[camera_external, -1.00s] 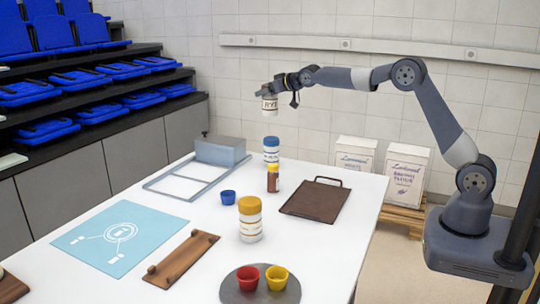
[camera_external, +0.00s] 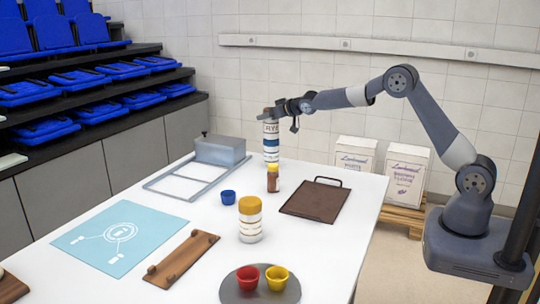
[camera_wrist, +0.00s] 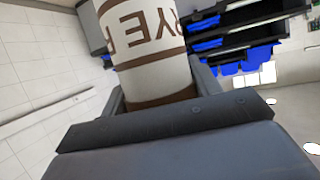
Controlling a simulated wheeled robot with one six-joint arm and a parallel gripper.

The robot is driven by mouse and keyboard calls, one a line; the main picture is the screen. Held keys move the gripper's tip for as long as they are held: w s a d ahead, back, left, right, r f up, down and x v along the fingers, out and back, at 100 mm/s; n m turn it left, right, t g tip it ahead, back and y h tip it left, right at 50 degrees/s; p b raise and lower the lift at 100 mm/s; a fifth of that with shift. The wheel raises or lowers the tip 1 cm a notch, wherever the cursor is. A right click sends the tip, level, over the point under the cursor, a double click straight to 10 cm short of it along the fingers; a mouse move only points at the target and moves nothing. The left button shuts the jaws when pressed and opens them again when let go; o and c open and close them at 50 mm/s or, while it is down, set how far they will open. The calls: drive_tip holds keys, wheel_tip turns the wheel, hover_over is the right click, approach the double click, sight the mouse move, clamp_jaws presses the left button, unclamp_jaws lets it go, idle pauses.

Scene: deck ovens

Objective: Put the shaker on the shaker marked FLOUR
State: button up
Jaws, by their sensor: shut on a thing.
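The shaker marked RYE (camera_external: 270,128), white with brown bands, is upright in my gripper (camera_external: 280,109). In the wrist view the RYE shaker (camera_wrist: 150,45) fills the space between the jaws, and its lettering appears upside down. A white shaker with a blue lid (camera_external: 271,154) stands on the table directly below it in the outside view. Their outlines meet there; I cannot tell whether they touch. A second white shaker with a yellow lid (camera_external: 250,228) stands nearer the camera. The labels on both standing shakers are too small to read.
A small brown jar (camera_external: 272,183) stands just in front of the blue-lidded shaker. A grey metal box with a frame (camera_external: 220,151) is to the left, a blue cup (camera_external: 228,197) nearer, and a dark tray with a handle (camera_external: 314,199) to the right.

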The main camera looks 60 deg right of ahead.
drive_tip(key=shift+f, duration=0.1)
drive_tip(key=o, duration=1.1)
drive_tip(key=shift+r, duration=0.3)
drive_tip(key=shift+s+a, duration=0.1)
drive_tip(key=shift+s, duration=0.2)
drive_tip(key=b+v, duration=0.4)
drive_tip(key=v, duration=0.7)
drive_tip(key=shift+s, duration=0.2)
